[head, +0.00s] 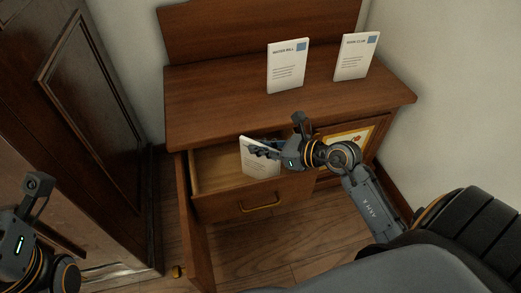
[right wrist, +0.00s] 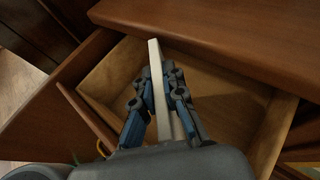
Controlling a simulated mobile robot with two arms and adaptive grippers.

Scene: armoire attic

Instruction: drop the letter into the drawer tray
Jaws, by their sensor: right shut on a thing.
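My right gripper (head: 258,149) is shut on a white letter (head: 259,169) and holds it upright and slightly tilted at the open drawer tray (head: 230,205). In the head view the letter's lower part overlaps the drawer's opening and front. In the right wrist view the letter (right wrist: 157,80) is seen edge-on between both fingers, above the wooden inside of the drawer (right wrist: 222,108). Its height above the drawer bottom is hard to tell. My left gripper's body (head: 15,245) is at the lower left; its fingers are not visible.
A water bill letter (head: 287,70) and a book club letter (head: 355,58) stand on the desk top (head: 225,105), which overhangs the drawer. An open cabinet door (head: 193,235) stands left of the drawer. A dark wardrobe (head: 70,120) is at the left.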

